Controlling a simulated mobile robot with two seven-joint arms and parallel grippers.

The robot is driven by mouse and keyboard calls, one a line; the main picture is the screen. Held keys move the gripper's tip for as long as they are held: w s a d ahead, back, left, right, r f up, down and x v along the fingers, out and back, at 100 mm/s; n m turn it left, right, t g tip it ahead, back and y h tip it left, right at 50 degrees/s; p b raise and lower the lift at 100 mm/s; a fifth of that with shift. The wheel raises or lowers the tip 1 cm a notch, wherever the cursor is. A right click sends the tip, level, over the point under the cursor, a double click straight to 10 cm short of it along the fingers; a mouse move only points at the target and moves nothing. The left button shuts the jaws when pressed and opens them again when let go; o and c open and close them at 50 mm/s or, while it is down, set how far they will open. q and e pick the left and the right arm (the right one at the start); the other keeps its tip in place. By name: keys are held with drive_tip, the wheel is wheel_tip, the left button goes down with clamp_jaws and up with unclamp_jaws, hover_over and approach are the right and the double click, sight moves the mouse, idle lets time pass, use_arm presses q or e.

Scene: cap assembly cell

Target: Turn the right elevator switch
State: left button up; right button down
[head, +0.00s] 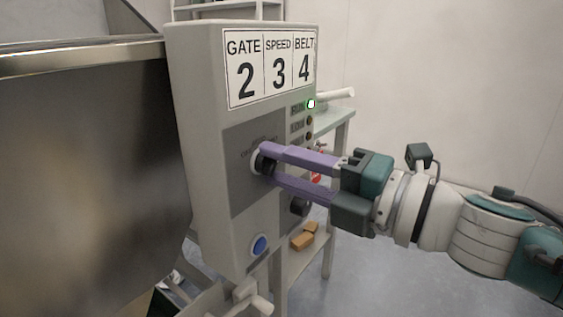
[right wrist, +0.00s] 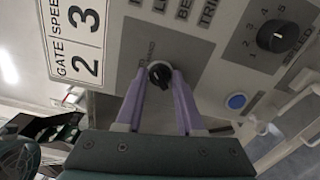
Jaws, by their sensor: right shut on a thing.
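A small black switch knob (head: 265,160) with a pale collar sits on a dark grey plate on the front of the control box (head: 208,190). My right gripper (head: 268,162) reaches in from the right, its two purple fingers on either side of the knob and shut on it. In the right wrist view the knob (right wrist: 159,74) shows between the fingertips (right wrist: 160,76), its pointer tilted. The small lettering around it is too blurred to read fully. My left gripper is not in view.
A blue button (head: 259,245) lies below the knob, and a black numbered speed dial (right wrist: 277,36) is also on the panel. A sign (head: 270,68) reads gate 2, speed 3, belt 4. A large metal bin (head: 85,170) stands left. A shelf table (head: 335,130) stands behind.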

drive_tip(key=c, duration=0.5)
unclamp_jaws()
drive_tip(key=shift+d, duration=0.1)
drive_tip(key=shift+s+d, duration=0.25)
drive_tip(key=shift+d, duration=0.05)
drive_tip(key=p+v, duration=0.2)
drive_tip(key=v, duration=0.7)
